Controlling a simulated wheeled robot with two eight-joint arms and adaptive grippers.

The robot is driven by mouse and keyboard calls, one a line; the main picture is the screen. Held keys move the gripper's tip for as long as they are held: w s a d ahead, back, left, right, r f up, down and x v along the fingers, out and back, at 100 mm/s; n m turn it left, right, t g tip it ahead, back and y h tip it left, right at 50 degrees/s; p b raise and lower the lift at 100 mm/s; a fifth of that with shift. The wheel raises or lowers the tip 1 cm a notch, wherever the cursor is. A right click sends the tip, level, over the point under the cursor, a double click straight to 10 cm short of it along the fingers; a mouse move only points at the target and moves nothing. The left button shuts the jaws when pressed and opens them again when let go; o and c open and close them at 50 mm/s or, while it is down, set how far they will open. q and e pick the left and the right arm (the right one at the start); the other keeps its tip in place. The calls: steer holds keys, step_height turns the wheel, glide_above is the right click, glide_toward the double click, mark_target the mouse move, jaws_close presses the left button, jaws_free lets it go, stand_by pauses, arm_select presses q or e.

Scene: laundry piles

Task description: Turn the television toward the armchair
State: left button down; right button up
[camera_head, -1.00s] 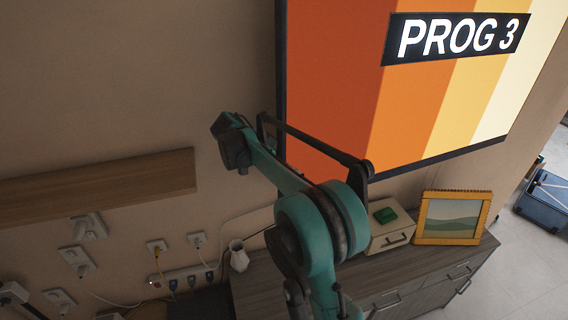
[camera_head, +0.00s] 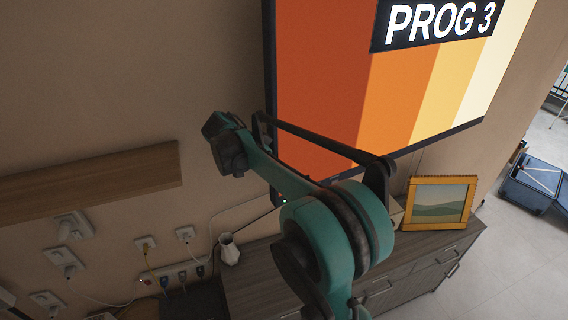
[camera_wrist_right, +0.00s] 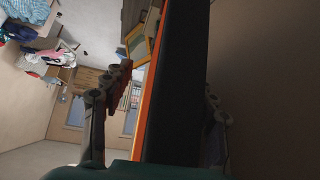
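The television (camera_head: 318,75) fills the upper right of the head view, its lit screen showing orange and yellow stripes and "PROG 3". My right arm stands in front of its lower left part, with the wrist beside its left edge. In the right wrist view the television (camera_wrist_right: 178,90) is seen edge-on, a dark slab with an orange strip of screen. My right gripper (camera_wrist_right: 165,80) straddles that edge, one finger on each side. A gap shows between the left finger and the screen; contact at the right finger is unclear. My left gripper and the armchair are not in view.
A grey dresser (camera_head: 432,262) stands below the television, with a yellow picture frame (camera_head: 438,203) and a white jug (camera_head: 229,249) on it. A wooden shelf (camera_head: 90,184) and several sockets with cables are on the wall. A blue crate (camera_head: 530,186) stands on open floor at right.

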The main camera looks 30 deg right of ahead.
steer(key=v, duration=1.2)
steer(key=shift+w, duration=0.2)
steer(key=s+a+f+n+t+y+b, duration=0.2)
steer(key=s+f+n+b, duration=0.4)
steer(key=f+b, duration=0.4)
steer(key=s+a+f+n+t+y+b, duration=0.3)
steer(key=s+a+f+n+b, duration=0.3)
steer(key=f, duration=1.5)
steer(key=s+a+f+n+t+y+b, duration=0.3)
steer(key=s+f+n+b, duration=0.4)
steer(key=f+b, duration=0.7)
step_height(320, 180, down, 2)
steer(key=shift+s+a+f+y, duration=0.15)
steer(key=shift+s+a+y, duration=0.4)
steer(key=shift+s, duration=0.45)
